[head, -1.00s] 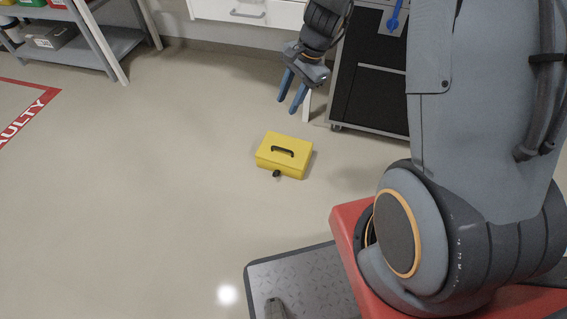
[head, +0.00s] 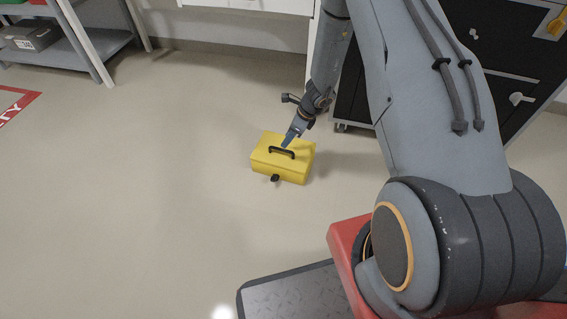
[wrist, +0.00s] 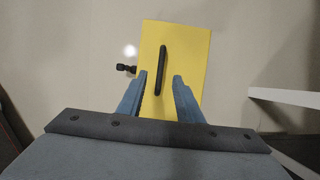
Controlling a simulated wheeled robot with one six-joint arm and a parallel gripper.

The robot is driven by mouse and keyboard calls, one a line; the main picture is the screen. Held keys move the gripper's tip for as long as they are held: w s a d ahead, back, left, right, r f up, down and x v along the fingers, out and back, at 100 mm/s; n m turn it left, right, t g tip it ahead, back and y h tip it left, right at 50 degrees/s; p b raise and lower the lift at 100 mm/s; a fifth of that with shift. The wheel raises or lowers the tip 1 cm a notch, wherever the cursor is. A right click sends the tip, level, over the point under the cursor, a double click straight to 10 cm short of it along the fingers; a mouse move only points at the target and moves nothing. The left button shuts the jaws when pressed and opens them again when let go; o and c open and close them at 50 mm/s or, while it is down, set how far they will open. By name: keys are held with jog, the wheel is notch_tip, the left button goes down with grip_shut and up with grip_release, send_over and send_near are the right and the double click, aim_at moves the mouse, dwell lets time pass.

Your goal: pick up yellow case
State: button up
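The yellow case (head: 283,161) lies flat on the floor, with a black handle (head: 282,152) on top and a dark latch or lock (head: 275,178) at its front side. My gripper (head: 288,141) is above the case, its fingers close to the handle. In the wrist view my gripper (wrist: 160,78) is open, with one blue finger on each side of the line of the handle (wrist: 161,69). The handle runs lengthwise between and ahead of the fingertips. The yellow case (wrist: 185,55) fills the middle of that view. I cannot tell whether the fingers touch it.
Bare floor (head: 150,190) surrounds the case on the left and front. A dark wheeled cabinet (head: 345,100) stands behind right of it. A grey shelf (head: 80,60) is at the back left. A white edge (wrist: 285,97) shows at the right in the wrist view.

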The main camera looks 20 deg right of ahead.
jog(key=b+x, duration=0.1)
jog(key=x, duration=0.1)
jog(key=b+x, duration=0.1)
jog(key=x, duration=0.1)
jog(key=b+x, duration=0.1)
jog(key=x, duration=0.1)
jog(key=shift+d+f, duration=0.2)
jog(key=shift+f, duration=0.25)
grip_shut()
jog(key=shift+r, duration=0.1)
dwell(0.9)
